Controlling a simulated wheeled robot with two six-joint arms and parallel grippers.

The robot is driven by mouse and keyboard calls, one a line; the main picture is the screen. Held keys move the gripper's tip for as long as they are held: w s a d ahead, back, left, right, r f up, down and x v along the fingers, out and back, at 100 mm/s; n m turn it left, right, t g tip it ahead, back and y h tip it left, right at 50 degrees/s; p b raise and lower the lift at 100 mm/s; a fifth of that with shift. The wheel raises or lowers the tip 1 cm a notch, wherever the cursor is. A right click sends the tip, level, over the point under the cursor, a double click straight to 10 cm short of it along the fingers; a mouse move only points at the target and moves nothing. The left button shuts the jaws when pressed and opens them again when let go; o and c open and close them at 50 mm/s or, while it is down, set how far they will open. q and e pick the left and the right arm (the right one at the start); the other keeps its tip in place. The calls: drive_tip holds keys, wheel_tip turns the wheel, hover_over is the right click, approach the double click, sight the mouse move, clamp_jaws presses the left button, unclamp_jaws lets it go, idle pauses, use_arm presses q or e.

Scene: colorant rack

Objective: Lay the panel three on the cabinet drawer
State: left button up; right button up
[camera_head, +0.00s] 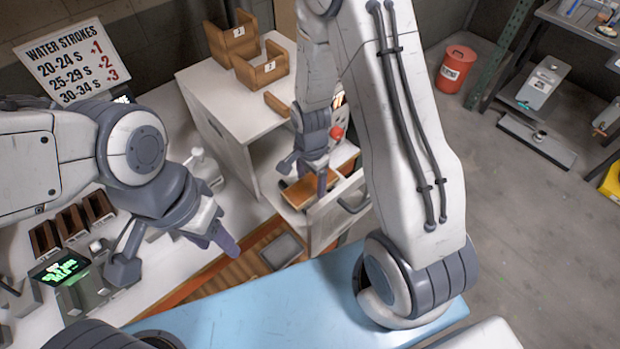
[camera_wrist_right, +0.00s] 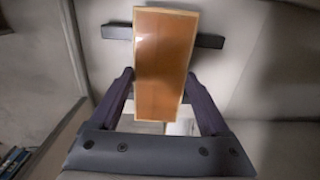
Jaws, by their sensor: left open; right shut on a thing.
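The panel (camera_head: 308,189) is a flat orange-brown rectangle with a pale edge. My right gripper (camera_head: 304,176) is shut on it, over the open drawer (camera_head: 342,212) of the white cabinet (camera_head: 213,92). In the right wrist view the panel (camera_wrist_right: 163,65) lies lengthwise between the two fingers of the gripper (camera_wrist_right: 160,88). No number shows on it. I cannot tell whether it touches the drawer floor. My left gripper (camera_head: 172,257) is open and empty above the bench, left of the drawer.
Wooden bins (camera_head: 262,70) stand on the cabinet. A sign (camera_head: 72,62), dark brown holders (camera_head: 72,222) and a green-lit display (camera_head: 60,268) are at the left. My right arm hides part of the cabinet. A red bucket (camera_head: 456,69) stands on the open floor at right.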

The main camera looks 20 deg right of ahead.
sight(310, 184)
drive_tip(key=shift+f, duration=0.1)
drive_tip(key=shift+f, duration=0.15)
drive_tip(key=o, duration=1.3)
drive_tip(key=shift+c, duration=0.2)
drive_tip(key=shift+r, duration=0.35)
wheel_tip(310, 184, up, 11)
drive_tip(key=b, duration=0.2)
drive_tip(key=s+a+r+n, duration=0.3)
drive_tip(key=s+a+n, duration=0.3)
drive_tip(key=s+n, duration=0.3)
drive_tip(key=s+a+r+n+y, duration=0.1)
drive_tip(key=s+a+r+n, duration=0.3)
drive_tip(key=s+n, duration=0.5)
drive_tip(key=a+n, duration=0.2)
drive_tip(key=n, duration=0.1)
drive_tip(key=shift+a+r, duration=0.25)
drive_tip(key=shift+a, duration=0.05)
